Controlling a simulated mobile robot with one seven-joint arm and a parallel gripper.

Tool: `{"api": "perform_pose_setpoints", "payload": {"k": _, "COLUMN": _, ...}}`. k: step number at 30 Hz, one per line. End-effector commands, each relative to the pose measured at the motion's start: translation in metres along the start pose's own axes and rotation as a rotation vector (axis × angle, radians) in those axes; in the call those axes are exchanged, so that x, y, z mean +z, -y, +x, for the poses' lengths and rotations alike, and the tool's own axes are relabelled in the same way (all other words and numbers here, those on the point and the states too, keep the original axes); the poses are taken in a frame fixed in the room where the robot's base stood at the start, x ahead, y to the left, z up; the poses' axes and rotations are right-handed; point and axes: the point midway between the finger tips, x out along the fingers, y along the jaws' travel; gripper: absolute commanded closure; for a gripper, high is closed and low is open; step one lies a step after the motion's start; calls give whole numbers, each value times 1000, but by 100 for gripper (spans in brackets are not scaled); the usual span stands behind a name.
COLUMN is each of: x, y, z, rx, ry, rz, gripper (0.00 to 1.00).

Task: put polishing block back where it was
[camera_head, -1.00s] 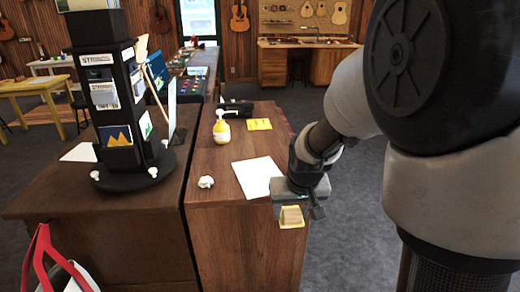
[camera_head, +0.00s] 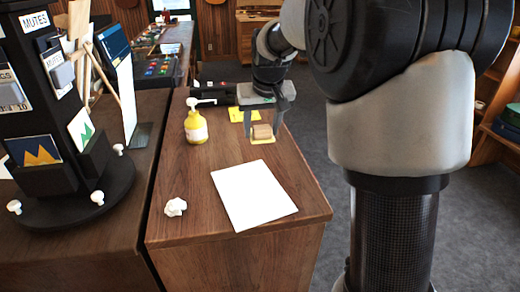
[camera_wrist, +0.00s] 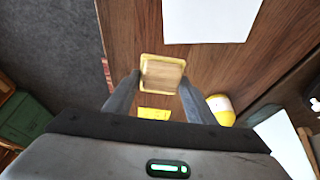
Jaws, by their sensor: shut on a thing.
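The polishing block (camera_head: 262,131) is a small wooden block with a yellow base. My gripper (camera_head: 263,124) points down and is shut on it, above or at the right part of the wooden counter. I cannot tell whether its base touches the top. In the wrist view the block (camera_wrist: 161,73) sits between the fingertips of my gripper (camera_wrist: 160,78), its yellow rim showing around the wood. A yellow paper (camera_head: 240,115) lies on the counter just behind and left of the block; it also shows in the wrist view (camera_wrist: 154,114).
A yellow pump bottle (camera_head: 196,127) stands left of the block. A white sheet (camera_head: 254,195) and a crumpled white lump (camera_head: 175,207) lie nearer. A black display stand (camera_head: 85,190) fills the left. Bare wood surrounds the block; the counter's right edge is close.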

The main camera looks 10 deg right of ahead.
Motion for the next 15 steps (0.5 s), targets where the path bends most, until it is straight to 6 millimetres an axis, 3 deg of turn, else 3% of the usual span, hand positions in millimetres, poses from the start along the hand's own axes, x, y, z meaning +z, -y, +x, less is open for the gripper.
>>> {"api": "perform_pose_setpoints", "payload": {"k": 3, "x": 8, "y": 0, "z": 18, "rx": 0, "ry": 2, "rz": 0, "gripper": 71}}
{"api": "perform_pose_setpoints", "payload": {"k": 15, "x": 24, "y": 0, "z": 58, "rx": 0, "ry": 2, "rz": -1, "gripper": 71}}
